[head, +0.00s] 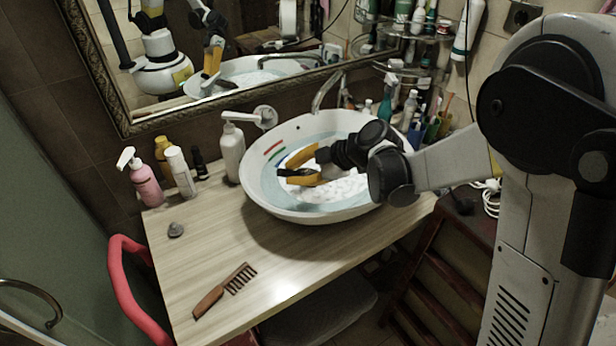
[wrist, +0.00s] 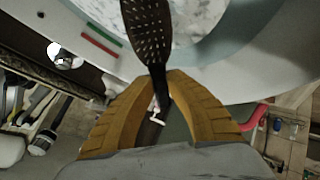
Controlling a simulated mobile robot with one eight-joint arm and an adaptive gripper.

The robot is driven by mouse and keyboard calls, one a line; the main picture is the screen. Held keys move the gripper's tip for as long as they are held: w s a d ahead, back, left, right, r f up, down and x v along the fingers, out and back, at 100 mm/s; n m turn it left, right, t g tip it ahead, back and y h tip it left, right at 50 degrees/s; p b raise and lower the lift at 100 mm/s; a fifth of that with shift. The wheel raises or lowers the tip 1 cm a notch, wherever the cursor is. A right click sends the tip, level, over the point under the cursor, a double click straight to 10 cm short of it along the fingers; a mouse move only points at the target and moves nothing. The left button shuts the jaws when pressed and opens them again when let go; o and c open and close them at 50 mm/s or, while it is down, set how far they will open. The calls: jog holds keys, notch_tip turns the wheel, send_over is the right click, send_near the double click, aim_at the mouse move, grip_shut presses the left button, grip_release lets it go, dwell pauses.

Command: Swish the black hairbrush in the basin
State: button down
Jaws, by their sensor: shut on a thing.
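The black hairbrush (wrist: 148,32) shows in the wrist view with its bristled head pointing up and away from my gripper. My gripper (wrist: 160,84) has yellow fingers closed on the brush's handle. In the head view my gripper (head: 300,168) is over the white basin (head: 262,199), inside its rim on the left side. Only a small dark part of the brush (head: 293,172) shows there. The basin holds water with white foam (head: 340,187). I cannot tell whether the brush touches the water.
A wooden comb (head: 224,291) and a grey stopper (head: 176,230) lie on the wooden counter (head: 185,265). Pink and white bottles stand left of the basin. The faucet (head: 326,92) and a mirror are behind. Bottles and brushes crowd the right back.

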dwell(0.3)
jog(key=shift+w+d, duration=0.35)
jog(key=shift+d, duration=0.15)
jog(key=shift+a, duration=0.1)
jog(key=shift+s+a, duration=0.35)
jog(key=shift+a, duration=0.1)
jog(key=shift+d, duration=0.1)
jog(key=shift+w+d+b, duration=0.3)
jog(key=shift+w+d, duration=0.05)
jog(key=shift+d, duration=0.1)
jog(key=shift+s+a, duration=0.1)
jog(key=shift+a, duration=0.05)
jog(key=shift+s+a, duration=0.25)
jog(key=shift+a, duration=0.15)
dwell(0.5)
